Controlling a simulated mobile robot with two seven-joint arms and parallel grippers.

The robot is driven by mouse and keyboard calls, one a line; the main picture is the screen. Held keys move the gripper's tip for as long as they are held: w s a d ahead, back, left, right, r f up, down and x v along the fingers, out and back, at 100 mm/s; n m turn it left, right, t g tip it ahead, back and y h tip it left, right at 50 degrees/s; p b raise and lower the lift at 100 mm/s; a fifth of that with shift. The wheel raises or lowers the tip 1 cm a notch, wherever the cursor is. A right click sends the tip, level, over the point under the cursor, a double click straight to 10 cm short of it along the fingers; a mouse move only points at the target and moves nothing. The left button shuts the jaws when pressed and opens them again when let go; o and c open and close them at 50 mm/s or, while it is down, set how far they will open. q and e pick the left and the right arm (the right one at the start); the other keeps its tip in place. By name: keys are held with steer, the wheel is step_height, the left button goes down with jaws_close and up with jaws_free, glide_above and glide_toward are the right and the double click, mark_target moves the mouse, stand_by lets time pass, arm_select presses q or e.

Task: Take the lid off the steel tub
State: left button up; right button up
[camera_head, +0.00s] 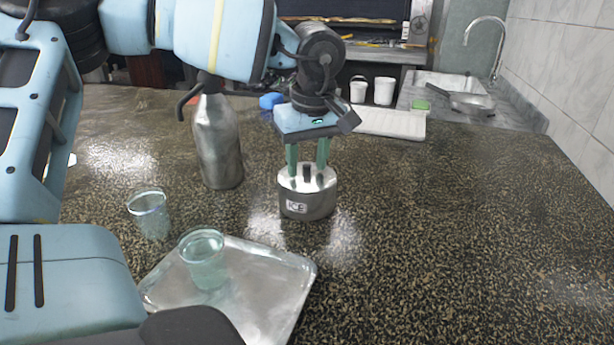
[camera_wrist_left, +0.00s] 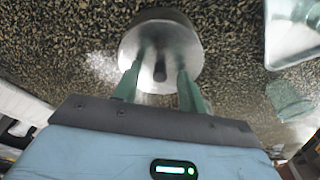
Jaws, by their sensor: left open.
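The steel tub (camera_head: 306,206) stands upright on the speckled counter and carries an "ICE" label. Its shiny lid (camera_head: 290,181) is on top, with a dark knob (camera_head: 306,172) in the middle. In the left wrist view the round lid (camera_wrist_left: 190,45) and its knob (camera_wrist_left: 160,71) show from above. My left gripper (camera_head: 307,172) points down over the lid, its green fingers open on either side of the knob. In the left wrist view the fingers (camera_wrist_left: 157,85) are apart with the knob between them; I cannot tell whether they touch the lid. My right gripper is not in view.
A steel bottle (camera_head: 218,145) stands left of the tub. A metal tray (camera_head: 262,283) with a clear cup (camera_head: 204,262) lies in front, with another cup (camera_head: 150,215) beside it. The counter to the right is clear. A sink (camera_head: 450,84) and a pan (camera_head: 470,102) are behind.

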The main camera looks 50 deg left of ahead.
mark_target(308, 165)
arm_select(q)
steer(key=shift+c, duration=0.4)
jaws_close()
steer(key=shift+r, duration=0.2)
steer(key=shift+r, duration=0.25)
step_height(308, 165, up, 3)
steer(key=shift+r, duration=0.1)
steer(key=s+a, duration=0.2)
steer(key=s, duration=0.5)
steer(key=s+a+r, duration=0.1)
steer(key=s+a, duration=0.2)
steer(key=s, duration=0.5)
steer(key=shift+s, duration=0.1)
